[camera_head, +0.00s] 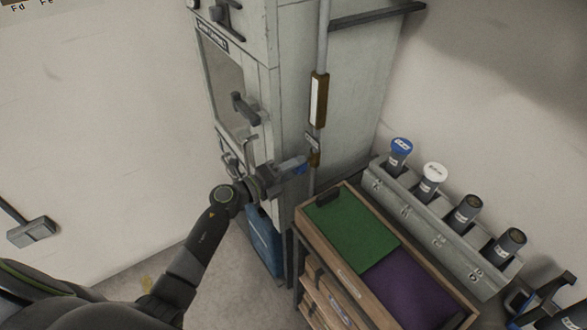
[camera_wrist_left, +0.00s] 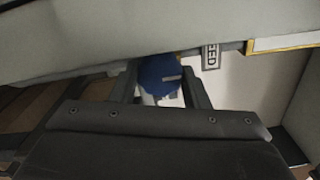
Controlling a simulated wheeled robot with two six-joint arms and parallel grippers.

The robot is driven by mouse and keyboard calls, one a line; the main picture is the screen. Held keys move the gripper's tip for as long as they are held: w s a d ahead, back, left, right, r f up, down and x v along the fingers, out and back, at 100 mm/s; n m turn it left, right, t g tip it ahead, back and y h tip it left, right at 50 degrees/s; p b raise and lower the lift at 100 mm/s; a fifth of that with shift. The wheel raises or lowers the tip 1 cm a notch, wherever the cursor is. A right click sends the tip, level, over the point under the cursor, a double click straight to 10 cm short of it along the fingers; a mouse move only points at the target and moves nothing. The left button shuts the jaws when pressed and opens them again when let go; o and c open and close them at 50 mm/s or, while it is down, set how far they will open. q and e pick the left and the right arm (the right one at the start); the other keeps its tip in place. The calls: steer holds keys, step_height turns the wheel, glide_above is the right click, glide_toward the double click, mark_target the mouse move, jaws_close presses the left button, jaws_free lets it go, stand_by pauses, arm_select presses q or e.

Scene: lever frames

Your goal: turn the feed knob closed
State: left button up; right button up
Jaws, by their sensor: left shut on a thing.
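The feed knob (camera_head: 300,168) is a small blue knob low on the side of the tall grey cabinet, at the foot of a vertical pipe. It shows in the left wrist view (camera_wrist_left: 158,76) beside a "FEED" label (camera_wrist_left: 211,57). My left gripper (camera_head: 295,167) reaches in from the left. Its two dark fingers stand on either side of the knob in the left wrist view (camera_wrist_left: 161,88) and are shut on it. The fingers partly hide the knob. A dark forked shape cut off at the lower right may be my right gripper; its jaws are unclear.
The grey cabinet (camera_head: 345,105) has handles on its front. A wooden drawer unit (camera_head: 327,243) with green and purple top panels stands close below the knob. A grey rack (camera_head: 425,228) with several capped tubes lies to the right. A blue container (camera_head: 264,241) stands on the floor.

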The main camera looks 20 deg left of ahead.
arm_select(q)
steer(key=shift+f, duration=0.1)
stand_by(0.3)
steer(key=o, duration=0.7)
steer(key=b+v, duration=0.4)
steer(key=v, duration=1.3)
steer(key=shift+s+a+b, duration=0.2)
steer(key=shift+b, duration=0.1)
